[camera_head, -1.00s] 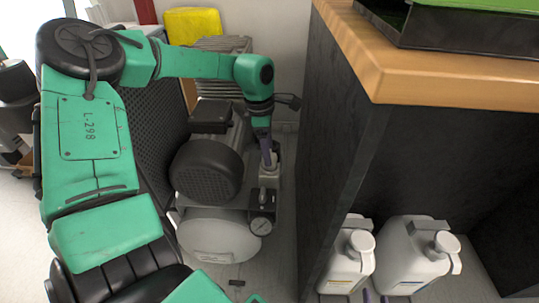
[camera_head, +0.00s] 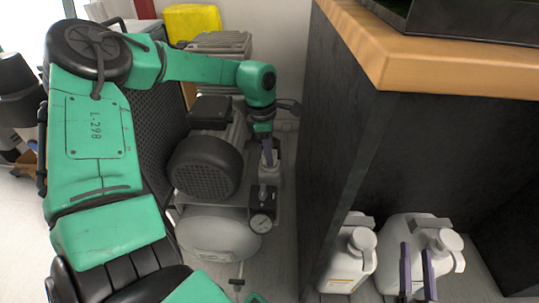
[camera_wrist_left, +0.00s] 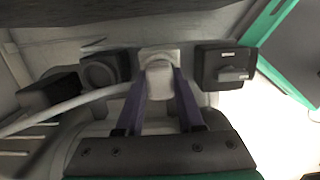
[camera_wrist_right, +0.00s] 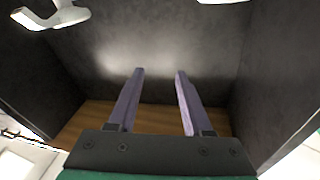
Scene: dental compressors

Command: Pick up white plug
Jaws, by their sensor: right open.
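The white plug (camera_wrist_left: 159,82) sits in a pale socket block (camera_wrist_left: 160,55) in the left wrist view, between my left fingers. My left gripper (camera_wrist_left: 160,72) has both fingers against the sides of the plug, and the gap looks narrow. In the head view my left gripper (camera_head: 268,158) points down at the compressor's fittings, and the plug is hard to make out there. My right gripper (camera_head: 415,247) is open and empty in front of the white jugs. It also shows open in the right wrist view (camera_wrist_right: 160,72).
The compressor has a black motor (camera_head: 204,167), a white tank (camera_head: 220,235) and a gauge (camera_head: 261,222). A dark socket (camera_wrist_left: 225,68) is right of the plug; a white cable (camera_wrist_left: 72,106) runs left. A wood-topped cabinet (camera_head: 440,72) holds white jugs (camera_head: 347,262).

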